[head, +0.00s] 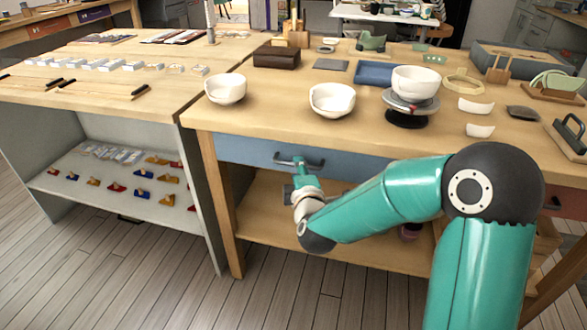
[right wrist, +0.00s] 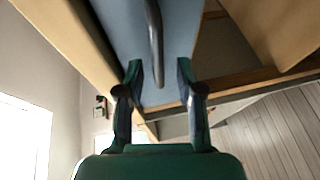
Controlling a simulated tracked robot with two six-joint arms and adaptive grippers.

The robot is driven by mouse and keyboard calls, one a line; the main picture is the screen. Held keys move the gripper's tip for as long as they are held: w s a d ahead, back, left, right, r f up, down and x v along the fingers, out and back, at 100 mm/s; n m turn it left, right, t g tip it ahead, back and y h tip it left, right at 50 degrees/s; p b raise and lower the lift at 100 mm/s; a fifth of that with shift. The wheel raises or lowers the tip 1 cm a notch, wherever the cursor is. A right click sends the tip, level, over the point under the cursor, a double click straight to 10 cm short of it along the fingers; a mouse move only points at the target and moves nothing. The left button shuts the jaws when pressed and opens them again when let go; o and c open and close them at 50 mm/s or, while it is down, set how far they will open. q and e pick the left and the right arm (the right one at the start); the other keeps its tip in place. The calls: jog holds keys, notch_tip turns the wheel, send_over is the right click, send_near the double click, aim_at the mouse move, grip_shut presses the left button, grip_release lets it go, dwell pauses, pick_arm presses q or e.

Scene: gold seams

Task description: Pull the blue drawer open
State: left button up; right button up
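The blue drawer (head: 240,152) is set under the front edge of the right workbench and looks shut, its front about flush with the frame. Its dark bar handle (head: 316,164) runs sideways across the front. My right gripper (head: 297,162) is at the handle, in front of the drawer. In the right wrist view, the two fingers (right wrist: 160,68) stand apart, with the handle (right wrist: 155,38) lined up between them and a gap on each side. The blue front (right wrist: 118,20) fills the area behind. My left gripper is not in view.
The workbench top (head: 270,108) holds white bowls (head: 333,99), a bowl on a dark turntable (head: 408,112) and several small items. A shelf (head: 260,225) lies below the drawer. A red drawer (head: 568,203) is at the far right. Wooden floor in front is free.

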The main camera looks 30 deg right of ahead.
jog(key=shift+x, duration=1.65)
grip_shut()
